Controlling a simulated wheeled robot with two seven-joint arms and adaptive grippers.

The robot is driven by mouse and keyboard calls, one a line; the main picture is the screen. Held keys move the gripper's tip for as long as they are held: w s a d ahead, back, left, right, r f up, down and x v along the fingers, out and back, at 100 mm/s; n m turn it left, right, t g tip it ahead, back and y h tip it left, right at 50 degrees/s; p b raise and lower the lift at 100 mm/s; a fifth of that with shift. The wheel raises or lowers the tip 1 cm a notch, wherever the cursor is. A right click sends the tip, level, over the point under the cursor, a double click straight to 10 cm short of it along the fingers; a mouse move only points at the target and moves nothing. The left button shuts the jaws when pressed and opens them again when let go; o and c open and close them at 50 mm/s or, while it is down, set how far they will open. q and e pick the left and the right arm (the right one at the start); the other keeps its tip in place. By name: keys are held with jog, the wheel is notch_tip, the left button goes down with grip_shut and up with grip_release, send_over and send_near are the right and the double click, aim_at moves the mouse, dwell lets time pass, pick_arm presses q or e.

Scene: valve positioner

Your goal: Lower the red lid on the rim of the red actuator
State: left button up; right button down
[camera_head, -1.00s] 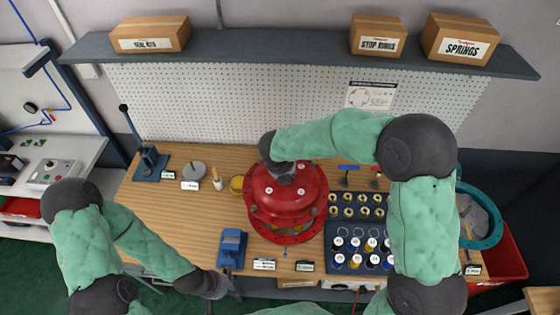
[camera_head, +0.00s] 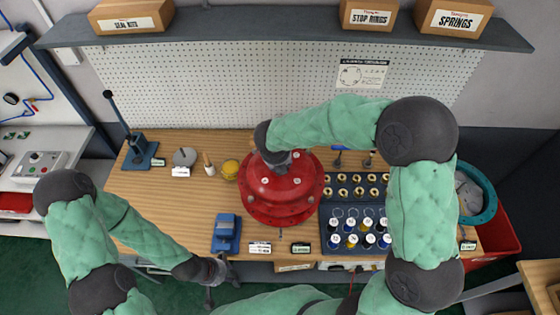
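The red lid (camera_head: 271,185) is a domed cover with a bolted flange, seen from above near the middle of the bench. The red actuator is under the lid and hidden by it; no gap shows between them, and I cannot tell whether the rims touch. My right gripper (camera_head: 277,168) reaches in from above and is shut on the top of the lid; its fingertips are mostly hidden. My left gripper (camera_head: 222,287) hangs by the front edge of the bench, empty, with its fingers apart, well away from the lid.
A blue block (camera_head: 226,233) stands left of the actuator. A dark tray (camera_head: 326,213) with brass rings and several capped bottles stands close on the right. A teal ring (camera_head: 484,210) and a red bin (camera_head: 505,235) are at far right.

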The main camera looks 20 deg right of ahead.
jog(key=shift+w+f+b, duration=0.1)
jog(key=shift+f+b, duration=1.85)
jog(key=shift+f, duration=0.05)
jog(key=shift+p, duration=0.35)
jog(key=shift+f, duration=0.15)
jog(key=shift+f+b, duration=1)
jog(key=shift+f, duration=0.5)
jog(key=c, duration=0.8)
grip_release()
jog(key=shift+o, duration=0.5)
jog(key=v, duration=1.2)
